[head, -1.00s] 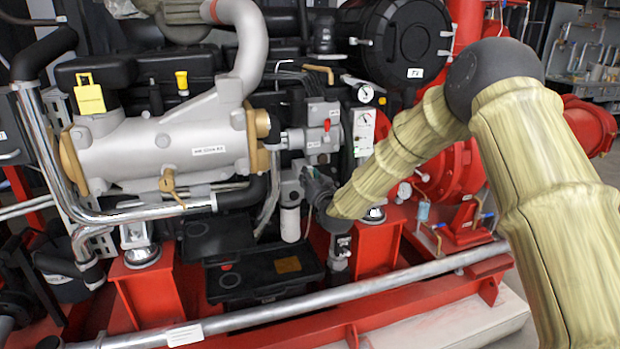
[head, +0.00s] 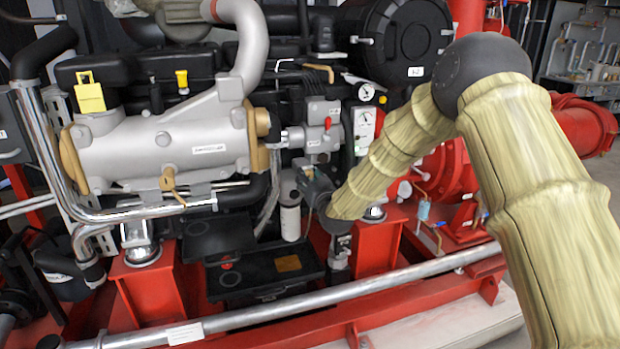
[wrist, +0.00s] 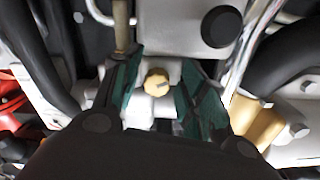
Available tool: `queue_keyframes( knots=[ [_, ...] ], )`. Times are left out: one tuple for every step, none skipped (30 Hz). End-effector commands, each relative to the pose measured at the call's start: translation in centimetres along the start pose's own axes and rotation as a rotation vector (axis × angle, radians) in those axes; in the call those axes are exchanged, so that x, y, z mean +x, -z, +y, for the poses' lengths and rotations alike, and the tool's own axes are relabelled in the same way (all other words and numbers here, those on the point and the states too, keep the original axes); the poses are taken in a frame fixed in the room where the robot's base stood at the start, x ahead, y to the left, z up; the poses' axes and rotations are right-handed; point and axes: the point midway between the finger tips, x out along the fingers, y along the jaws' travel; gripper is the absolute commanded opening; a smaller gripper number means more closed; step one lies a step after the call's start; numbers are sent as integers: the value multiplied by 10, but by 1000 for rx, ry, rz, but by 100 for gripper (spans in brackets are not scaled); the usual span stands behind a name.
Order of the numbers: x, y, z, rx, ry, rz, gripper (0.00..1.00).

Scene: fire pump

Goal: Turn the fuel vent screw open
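A small brass-coloured screw head (wrist: 157,82) with a dark slot sits on a pale metal block in the middle of the wrist view. I take it to be the fuel vent screw. My gripper (wrist: 160,88) is open, with a green-padded finger on each side of the screw and a visible gap to each. How far the fingertips reach in depth is not clear. In the head view my gripper (head: 308,178) is small and dark, at the engine's side below the grey block. The screw is not distinguishable there.
The grey cylinder (head: 165,145) and chrome pipe (head: 150,213) lie left of my gripper. A white canister (head: 290,220) hangs just below it. In the wrist view a brass rod (wrist: 121,28) and round black cap (wrist: 221,27) stand close by.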

Motion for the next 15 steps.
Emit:
queue_keyframes(
  knots=[
    [0,2,0,0,0,2,46],
    [0,2,0,0,0,3,46],
    [1,2,0,0,-1,4,46],
    [1,3,0,0,-1,4,46],
    [1,3,0,0,-1,4,46],
    [1,3,0,0,-1,5,46],
    [1,4,1,0,-1,5,46],
    [1,4,1,0,-1,5,46],
    [0,4,1,0,-1,6,46],
    [-1,4,1,0,-1,6,46],
    [-3,4,1,0,-1,6,46],
    [-6,4,1,0,-1,6,46],
    [-9,4,1,0,-1,6,46],
    [-12,5,1,0,-1,6,46],
    [-18,5,0,0,-1,6,46]
  ],
)
